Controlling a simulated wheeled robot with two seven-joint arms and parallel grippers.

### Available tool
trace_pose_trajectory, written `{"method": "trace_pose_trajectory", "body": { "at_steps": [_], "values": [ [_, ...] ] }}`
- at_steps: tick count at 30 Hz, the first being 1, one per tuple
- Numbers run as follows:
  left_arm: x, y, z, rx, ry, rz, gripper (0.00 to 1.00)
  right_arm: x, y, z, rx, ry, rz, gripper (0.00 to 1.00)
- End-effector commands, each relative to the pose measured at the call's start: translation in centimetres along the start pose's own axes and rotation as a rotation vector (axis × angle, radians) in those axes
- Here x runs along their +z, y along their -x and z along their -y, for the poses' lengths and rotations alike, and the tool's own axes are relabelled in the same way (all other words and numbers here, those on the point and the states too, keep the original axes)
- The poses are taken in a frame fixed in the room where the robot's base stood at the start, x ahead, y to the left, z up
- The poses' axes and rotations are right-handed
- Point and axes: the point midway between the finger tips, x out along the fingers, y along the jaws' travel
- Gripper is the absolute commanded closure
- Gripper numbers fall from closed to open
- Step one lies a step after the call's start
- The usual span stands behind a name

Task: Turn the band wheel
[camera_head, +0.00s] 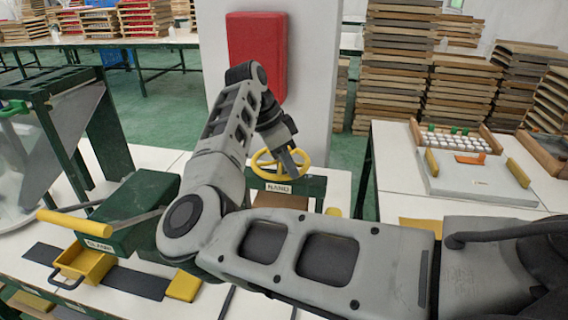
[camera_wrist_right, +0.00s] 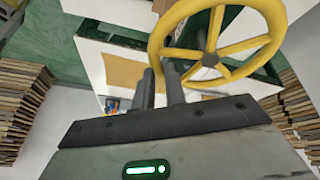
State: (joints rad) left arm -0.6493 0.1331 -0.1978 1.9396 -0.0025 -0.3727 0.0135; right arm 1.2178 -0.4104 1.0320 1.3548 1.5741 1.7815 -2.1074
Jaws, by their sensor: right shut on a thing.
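The yellow band wheel (camera_head: 275,177), with a round rim and several spokes, sits on a green housing (camera_head: 298,188) with a white label in the head view. It fills the upper right of the right wrist view (camera_wrist_right: 209,60). My right gripper (camera_head: 289,162) reaches down to the wheel from behind my bent arm. Its two dark fingers (camera_wrist_right: 160,76) are close together at the wheel's rim and shut on it. The fingers hide part of the rim, and the exact contact is hard to see. My left gripper is not in view.
A green machine with a yellow handle (camera_head: 74,223) and a yellow drawer (camera_head: 86,264) stands at the left. A white pillar with a red box (camera_head: 257,52) rises behind the wheel. Stacked trays (camera_head: 399,70) and a white table (camera_head: 396,160) are at the right.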

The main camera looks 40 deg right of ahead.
Motion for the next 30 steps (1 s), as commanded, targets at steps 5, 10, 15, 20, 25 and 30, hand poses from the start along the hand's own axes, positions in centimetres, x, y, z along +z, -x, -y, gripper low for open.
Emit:
{"method": "trace_pose_trajectory", "body": {
  "at_steps": [5,10,15,20,25,30],
  "values": [
    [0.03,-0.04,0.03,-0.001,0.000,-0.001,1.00,0.02,-0.73,-0.15,-0.005,0.049,-0.001,1.00],
    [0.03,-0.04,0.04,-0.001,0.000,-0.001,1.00,-0.05,-0.80,-0.14,-0.011,0.068,-0.002,1.00],
    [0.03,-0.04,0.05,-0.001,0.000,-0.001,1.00,-0.05,-0.83,-0.14,-0.012,0.070,-0.002,1.00],
    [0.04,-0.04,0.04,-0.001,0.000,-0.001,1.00,-0.04,-0.83,-0.14,-0.011,0.070,-0.003,1.00],
    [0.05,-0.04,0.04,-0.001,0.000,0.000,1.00,-0.09,-0.76,-0.11,-0.013,0.069,-0.004,0.64],
    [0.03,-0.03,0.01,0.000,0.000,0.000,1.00,-0.19,-0.54,-0.06,-0.018,0.067,-0.006,0.64]
  ]
}}
